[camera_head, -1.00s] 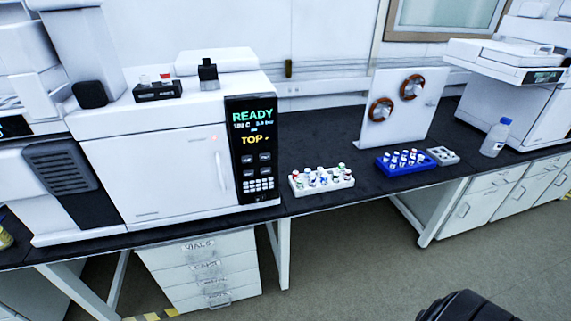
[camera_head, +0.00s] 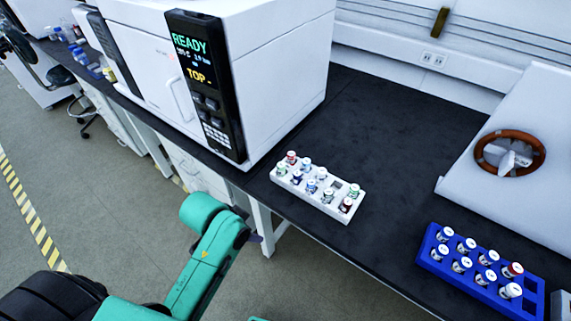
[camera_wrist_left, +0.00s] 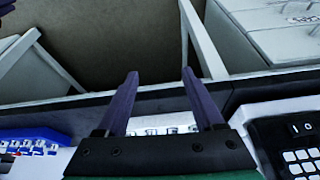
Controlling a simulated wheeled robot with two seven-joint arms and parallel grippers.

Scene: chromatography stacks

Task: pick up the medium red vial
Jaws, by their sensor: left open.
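The white rack (camera_head: 318,198) stands near the front edge of the black bench and holds several small vials. A red-capped vial (camera_head: 291,158) is at its far left corner, and a darker reddish-capped vial (camera_head: 346,205) is at its near right end. Another red-capped vial (camera_head: 512,270) stands in the blue rack (camera_head: 535,300). I cannot tell which one is medium. My left gripper (camera_wrist_left: 160,71) is open and empty in the left wrist view, with the white rack partly visible beyond its fingers. In the head view, my teal left arm shows in front of the bench. My right gripper is not visible.
The white instrument (camera_head: 270,60) with the READY display stands left of the white rack. A white panel with a brown ring (camera_head: 510,152) stands at the right. Bare black bench top (camera_head: 370,130) lies behind the white rack and between both racks.

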